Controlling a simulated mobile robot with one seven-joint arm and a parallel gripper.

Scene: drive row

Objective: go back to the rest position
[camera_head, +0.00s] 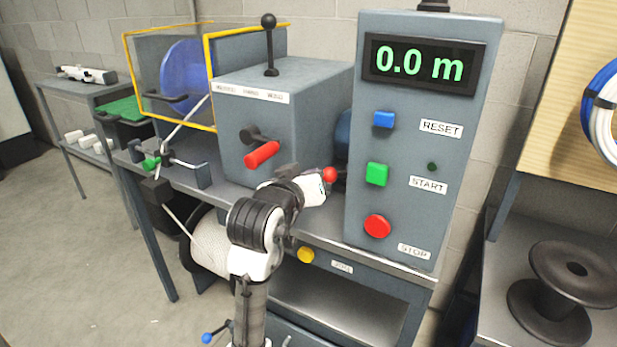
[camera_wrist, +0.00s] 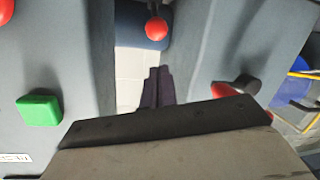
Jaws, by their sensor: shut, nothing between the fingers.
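My gripper (camera_wrist: 157,86) is shut and empty; its dark fingers lie together in the wrist view. In the head view my arm rises in front of the bench, and its dark hand (camera_head: 287,172) is in front of the grey drive box (camera_head: 300,115), left of the control panel (camera_head: 415,210). In the wrist view the fingers point towards the gap between panel and box, apart from both as far as I can tell. A red ball knob (camera_wrist: 156,28) shows beyond the fingertips; it is also in the head view (camera_head: 330,174).
The panel has a green button (camera_head: 377,174), a blue one (camera_head: 383,119) and a red one (camera_head: 377,226); its display reads 0.0 m. A red handle (camera_head: 262,154) juts from the box. A wound white spool (camera_head: 213,247) is below. The floor at left is open.

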